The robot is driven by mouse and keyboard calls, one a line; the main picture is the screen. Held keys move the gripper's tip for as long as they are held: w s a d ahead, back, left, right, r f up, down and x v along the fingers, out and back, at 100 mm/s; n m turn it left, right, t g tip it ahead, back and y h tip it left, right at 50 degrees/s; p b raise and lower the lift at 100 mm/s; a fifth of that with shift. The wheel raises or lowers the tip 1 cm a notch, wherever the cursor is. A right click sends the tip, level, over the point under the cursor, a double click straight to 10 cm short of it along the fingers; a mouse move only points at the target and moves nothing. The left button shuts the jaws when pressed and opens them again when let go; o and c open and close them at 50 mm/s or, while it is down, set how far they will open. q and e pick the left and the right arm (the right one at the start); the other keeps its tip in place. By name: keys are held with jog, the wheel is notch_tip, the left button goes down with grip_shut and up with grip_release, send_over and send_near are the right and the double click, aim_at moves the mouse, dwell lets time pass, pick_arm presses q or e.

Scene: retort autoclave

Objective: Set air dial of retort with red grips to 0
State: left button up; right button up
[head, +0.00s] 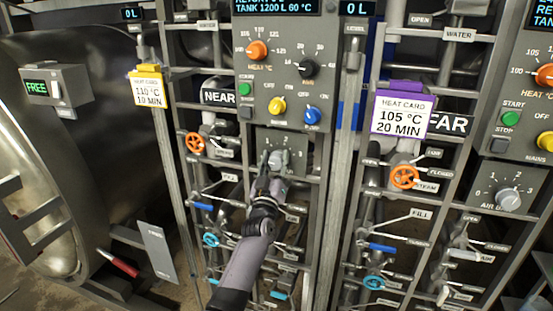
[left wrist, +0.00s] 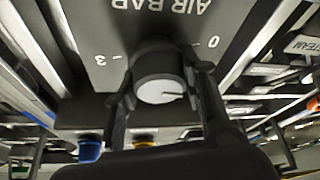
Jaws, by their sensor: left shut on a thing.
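The air dial (head: 280,161) of the retort marked NEAR is a grey knob on the lower panel. My left gripper (head: 272,172) is shut on this knob, its arm coming up from below. In the left wrist view the knob (left wrist: 160,88) sits between the two fingers (left wrist: 162,98), with the scale upside down: 0 at upper right, 3 at left. The knob's dark line points right, slightly below the 0. A red grip (head: 124,263) shows at lower left by the large steel vessel. My right gripper is not in view.
Another air dial (head: 508,198) is on the FAR panel at right. Above the held dial are a yellow knob (head: 277,106) and a blue knob (head: 312,116). Pipes and valve handles, including an orange wheel (head: 195,143), crowd both sides of my arm.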

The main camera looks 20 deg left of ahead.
pick_arm(q)
jog(key=n+y+p, duration=0.1)
jog(key=n+y, duration=0.1)
jog(key=n, duration=0.2)
jog(key=shift+n+g, duration=0.3)
jog(key=shift+g, duration=0.1)
jog(key=shift+f+n+g+y+p, duration=0.1)
jog(key=shift+n+g+y+p, duration=0.25)
jog(key=shift+n+p, duration=0.5)
jog(key=shift+a+n, duration=0.1)
jog(key=shift+n, duration=0.35)
jog(key=o, duration=1.2)
